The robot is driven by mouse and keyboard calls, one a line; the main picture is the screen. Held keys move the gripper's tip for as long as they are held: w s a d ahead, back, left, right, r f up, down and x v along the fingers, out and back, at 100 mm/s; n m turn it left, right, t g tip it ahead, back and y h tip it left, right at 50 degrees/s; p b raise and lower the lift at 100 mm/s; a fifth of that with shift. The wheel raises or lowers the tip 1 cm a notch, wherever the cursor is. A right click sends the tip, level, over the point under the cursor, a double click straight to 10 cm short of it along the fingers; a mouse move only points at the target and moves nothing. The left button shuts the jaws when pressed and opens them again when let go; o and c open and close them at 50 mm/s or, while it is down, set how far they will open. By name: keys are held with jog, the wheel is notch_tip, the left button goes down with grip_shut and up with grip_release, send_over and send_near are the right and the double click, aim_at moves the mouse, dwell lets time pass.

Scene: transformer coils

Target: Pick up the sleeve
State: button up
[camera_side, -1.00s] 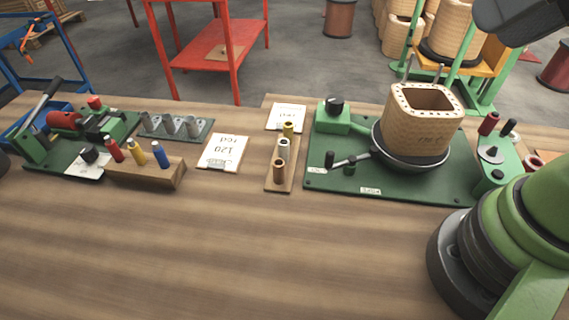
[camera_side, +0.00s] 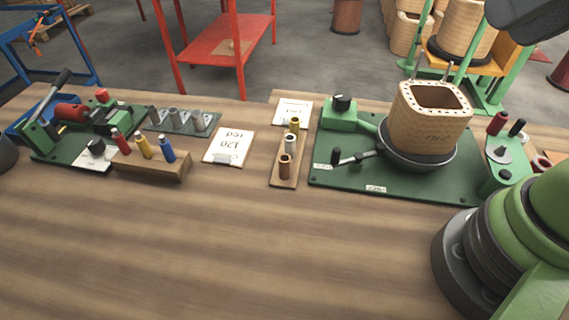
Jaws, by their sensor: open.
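A narrow wooden strip (camera_side: 278,183) in the middle of the bench carries three upright sleeve-like tubes: a brass one (camera_side: 294,125) at the back, a silver one (camera_side: 291,144) in the middle and a copper-brown one (camera_side: 285,167) in front. Several grey cylinders (camera_side: 174,117) stand on a small dark green tray to the left; I cannot tell whether they are sleeves too. Nothing touches the tubes on the strip. My gripper is not in view; only links of my arm show at the right.
A tan coil (camera_side: 430,118) sits on a black dish on a green baseplate (camera_side: 340,183). A white card (camera_side: 229,146) lies left of the strip. A wooden block (camera_side: 150,166) holds red, yellow and blue pegs. The front bench is clear.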

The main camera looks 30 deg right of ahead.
jog(key=shift+w, duration=0.1)
jog(key=shift+c, duration=0.6)
jog(key=n+g+h, duration=0.2)
jog(key=n+g, duration=0.5)
jog(key=n, duration=0.2)
send_over(284, 167)
notch_tip(284, 167, down, 20)
jog(key=f, duration=0.3)
jog(key=w+f, duration=0.1)
jog(key=shift+d+f, duration=0.3)
jog(key=shift+d, duration=0.05)
notch_tip(284, 167, down, 6)
jog(key=shift+r, duration=0.1)
grip_shut()
